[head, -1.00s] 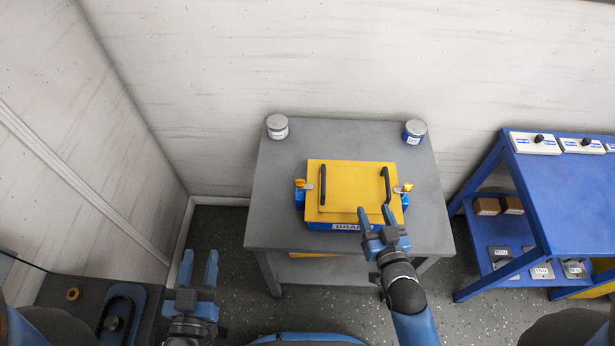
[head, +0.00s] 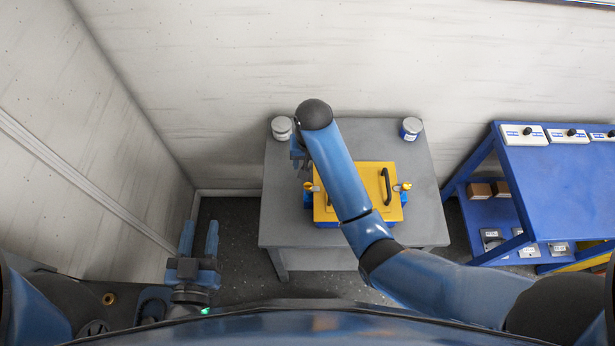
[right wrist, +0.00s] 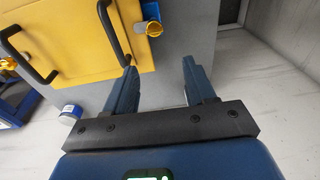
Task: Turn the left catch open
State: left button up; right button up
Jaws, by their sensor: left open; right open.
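The yellow-lidded box (head: 345,178) stands on the grey table (head: 285,230), its lid partly hidden by my right arm. The left catch (head: 308,186), a small yellow knob on a blue side bracket, is at the box's left side. It also shows in the right wrist view (right wrist: 152,28), beyond the fingertips and apart from them. My right gripper (right wrist: 160,70) is open and empty; in the head view it is mostly hidden behind its own arm. The right catch (head: 403,186) is on the other side. My left gripper (head: 199,238) is open and empty, left of the table.
Two black handles stand up from the lid; the right one (head: 386,186) shows clear. A grey-lidded can (head: 282,128) is close to my right gripper at the back left. A blue-labelled can (head: 411,129) stands back right. A blue bench (head: 560,195) is at right.

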aim_at(308, 184)
jog(key=shift+g+h, duration=0.3)
jog(key=shift+g, duration=0.2)
jog(key=f, duration=0.3)
jog(key=f+p, duration=0.1)
jog(key=f, duration=0.2)
jog(key=s+f, duration=0.1)
jog(key=f, duration=0.2)
jog(key=shift+s+f, duration=0.1)
grip_shut()
